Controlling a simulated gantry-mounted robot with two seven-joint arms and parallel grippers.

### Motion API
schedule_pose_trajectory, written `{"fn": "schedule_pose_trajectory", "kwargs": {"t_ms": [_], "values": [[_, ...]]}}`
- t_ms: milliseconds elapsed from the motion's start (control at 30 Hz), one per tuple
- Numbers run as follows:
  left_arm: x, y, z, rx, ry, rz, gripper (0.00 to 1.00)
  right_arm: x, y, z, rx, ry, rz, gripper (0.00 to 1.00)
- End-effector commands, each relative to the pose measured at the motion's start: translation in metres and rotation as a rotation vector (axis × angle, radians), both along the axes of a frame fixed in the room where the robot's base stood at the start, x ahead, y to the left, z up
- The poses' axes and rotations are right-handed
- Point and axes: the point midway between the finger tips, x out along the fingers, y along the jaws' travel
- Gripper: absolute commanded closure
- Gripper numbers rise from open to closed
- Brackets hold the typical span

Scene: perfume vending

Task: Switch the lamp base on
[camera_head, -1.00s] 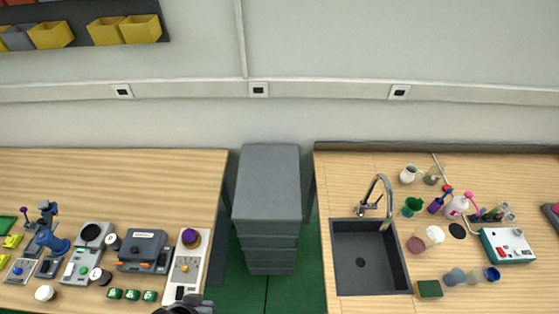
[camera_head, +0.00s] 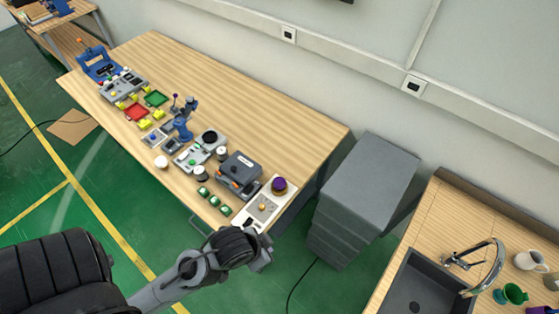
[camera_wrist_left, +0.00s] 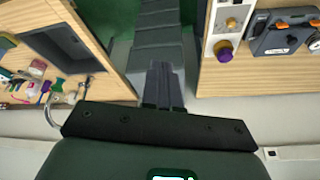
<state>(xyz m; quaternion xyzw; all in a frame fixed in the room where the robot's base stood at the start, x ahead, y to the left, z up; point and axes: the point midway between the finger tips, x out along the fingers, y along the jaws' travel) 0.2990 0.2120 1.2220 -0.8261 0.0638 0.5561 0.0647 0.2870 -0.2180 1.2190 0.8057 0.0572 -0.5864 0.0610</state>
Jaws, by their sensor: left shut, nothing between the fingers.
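A pale box (camera_head: 254,214) stands at the right end of the left table, with a yellow knob (camera_head: 262,206) and a purple-topped knob (camera_head: 279,186). It may be the lamp base, but I cannot tell for certain. The box also shows at the upper right of the left wrist view (camera_wrist_left: 213,38). My left gripper (camera_head: 262,258) is in front of the table's right end, near the box and apart from it. Its dark fingers (camera_wrist_left: 162,82) are together and empty in the left wrist view. My right gripper is out of view.
A dark grey device (camera_head: 238,172), green blocks (camera_head: 213,200) and other small devices crowd the table's front right. A grey drawer cabinet (camera_head: 368,180) stands right of the table. A sink (camera_head: 415,285) is at the lower right. The table's back is clear.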

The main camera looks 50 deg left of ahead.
Motion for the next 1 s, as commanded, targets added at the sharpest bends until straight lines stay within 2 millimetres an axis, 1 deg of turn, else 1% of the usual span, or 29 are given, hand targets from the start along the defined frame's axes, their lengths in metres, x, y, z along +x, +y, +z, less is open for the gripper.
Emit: {"fn": "schedule_pose_trajectory", "kwargs": {"t_ms": [67, 167, 267, 367, 400, 467, 500, 567, 633, 667, 700, 767, 800, 900, 1000], "values": [[0.008, -0.009, -0.007, 0.002, -0.043, -0.055, 1.00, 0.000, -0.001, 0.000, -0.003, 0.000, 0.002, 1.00], [0.015, -0.022, -0.025, 0.018, -0.095, -0.177, 1.00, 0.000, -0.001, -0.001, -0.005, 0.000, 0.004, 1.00], [0.019, -0.029, -0.058, 0.049, -0.137, -0.362, 1.00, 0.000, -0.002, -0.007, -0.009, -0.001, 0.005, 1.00], [0.016, -0.025, -0.100, 0.079, -0.148, -0.585, 1.00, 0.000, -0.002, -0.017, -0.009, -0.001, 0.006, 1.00], [0.013, -0.019, -0.118, 0.089, -0.140, -0.676, 1.00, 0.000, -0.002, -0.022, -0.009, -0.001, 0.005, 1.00], [0.007, -0.004, -0.141, 0.100, -0.116, -0.793, 1.00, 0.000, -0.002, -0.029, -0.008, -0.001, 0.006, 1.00], [0.003, 0.009, -0.155, 0.109, -0.094, -0.862, 1.00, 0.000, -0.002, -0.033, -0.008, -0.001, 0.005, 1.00], [-0.002, 0.032, -0.171, 0.123, -0.055, -0.950, 1.00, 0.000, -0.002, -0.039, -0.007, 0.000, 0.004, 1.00], [-0.005, 0.064, -0.185, 0.144, -0.002, -1.030, 1.00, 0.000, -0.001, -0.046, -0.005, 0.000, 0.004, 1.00], [-0.006, 0.077, -0.190, 0.156, 0.021, -1.059, 1.00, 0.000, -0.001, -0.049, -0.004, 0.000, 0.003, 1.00], [-0.005, 0.096, -0.193, 0.173, 0.049, -1.091, 1.00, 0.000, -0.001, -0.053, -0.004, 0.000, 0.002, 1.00], [-0.003, 0.123, -0.197, 0.207, 0.090, -1.126, 1.00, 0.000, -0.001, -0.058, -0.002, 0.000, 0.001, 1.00], [0.000, 0.140, -0.197, 0.231, 0.115, -1.142, 1.00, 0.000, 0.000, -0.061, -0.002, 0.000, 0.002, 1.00], [0.012, 0.177, -0.194, 0.298, 0.156, -1.157, 1.00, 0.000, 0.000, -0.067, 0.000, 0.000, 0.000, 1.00], [0.026, 0.200, -0.186, 0.355, 0.166, -1.156, 1.00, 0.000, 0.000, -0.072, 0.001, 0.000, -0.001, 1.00]]}}
